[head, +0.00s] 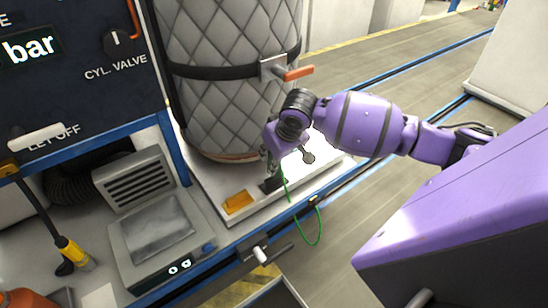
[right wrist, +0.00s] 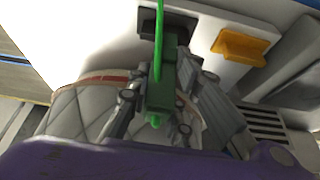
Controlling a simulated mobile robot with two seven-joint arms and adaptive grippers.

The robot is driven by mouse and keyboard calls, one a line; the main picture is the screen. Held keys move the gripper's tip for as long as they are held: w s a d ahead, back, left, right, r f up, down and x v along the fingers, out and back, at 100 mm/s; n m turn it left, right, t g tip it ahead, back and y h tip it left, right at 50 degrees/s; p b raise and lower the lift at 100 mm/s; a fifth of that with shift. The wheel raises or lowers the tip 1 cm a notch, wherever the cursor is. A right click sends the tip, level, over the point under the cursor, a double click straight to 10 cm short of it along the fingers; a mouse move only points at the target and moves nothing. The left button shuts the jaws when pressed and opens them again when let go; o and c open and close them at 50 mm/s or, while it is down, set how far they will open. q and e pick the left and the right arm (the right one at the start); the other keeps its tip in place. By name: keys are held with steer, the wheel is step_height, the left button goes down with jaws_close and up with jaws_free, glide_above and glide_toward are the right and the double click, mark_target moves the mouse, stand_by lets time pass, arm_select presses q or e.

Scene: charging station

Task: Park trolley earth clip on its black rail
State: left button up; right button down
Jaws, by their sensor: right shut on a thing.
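The earth clip is green and shows in the right wrist view (right wrist: 161,85), with a green cable (right wrist: 158,45) running up from it. My right gripper (right wrist: 163,92) is shut on the clip, one finger on each side. In the head view my right gripper (head: 272,166) points down just above the black rail (head: 271,185) on the white trolley deck. The black rail also shows behind the clip in the right wrist view (right wrist: 195,31). I cannot tell whether the clip touches the rail. In the head view the clip is mostly hidden by the gripper. My left gripper is not in view.
A yellow block (head: 237,202) sits on the deck left of the rail. A quilted cylinder (head: 232,110) with an orange-handled strap stands close behind the gripper. The green cable (head: 319,232) loops over the deck's front edge. A bench scale (head: 160,235) stands at lower left.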

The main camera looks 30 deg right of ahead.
steer(key=shift+f, duration=1.95)
steer(key=c, duration=1.5)
jaws_free()
steer(key=shift+r, duration=0.1)
steer(key=v, duration=1.2)
